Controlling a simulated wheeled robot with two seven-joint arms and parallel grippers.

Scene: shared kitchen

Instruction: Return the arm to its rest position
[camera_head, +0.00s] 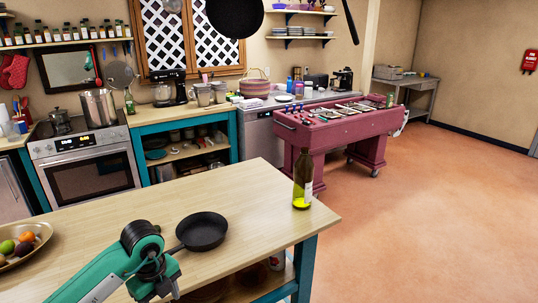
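My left arm (140,258) comes in from the lower left, green and black, bent over the near wooden table (130,205). No part of my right arm or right gripper shows. A black frying pan (203,232) lies on the table just right of my arm, its handle pointing toward the arm's black joint. I cannot tell whether the arm touches the handle.
A dark bottle with yellow contents (302,180) stands near the table's right corner. A fruit bowl (40,238) sits at the left edge. Dark pans (236,15) hang overhead. The floor (430,210) at right is clear.

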